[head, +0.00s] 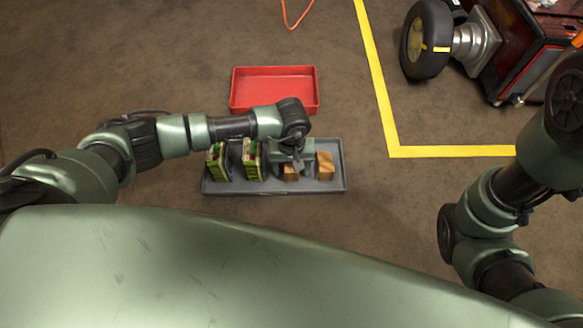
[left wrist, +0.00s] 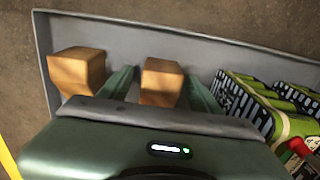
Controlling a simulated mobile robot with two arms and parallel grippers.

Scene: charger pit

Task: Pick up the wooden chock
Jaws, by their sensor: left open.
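Two wooden chocks stand in a grey tray (head: 338,183). One wooden chock (left wrist: 162,82) is between the fingers of my left gripper (left wrist: 161,92) in the left wrist view. It shows partly under the gripper in the head view (head: 291,173). The second wooden chock (head: 325,166) stands to its right in the head view and outside the fingers; it is at the left in the left wrist view (left wrist: 77,71). My left gripper (head: 291,162) is open, pointing down over the tray, with its fingers beside the first chock. My right gripper is out of view.
Green-and-yellow boxes (head: 251,160) stand in the tray's left part, close to the left gripper. An empty red tray (head: 274,88) lies just behind. Yellow floor tape (head: 381,85) runs to the right. A wheeled machine (head: 428,40) stands at the top right.

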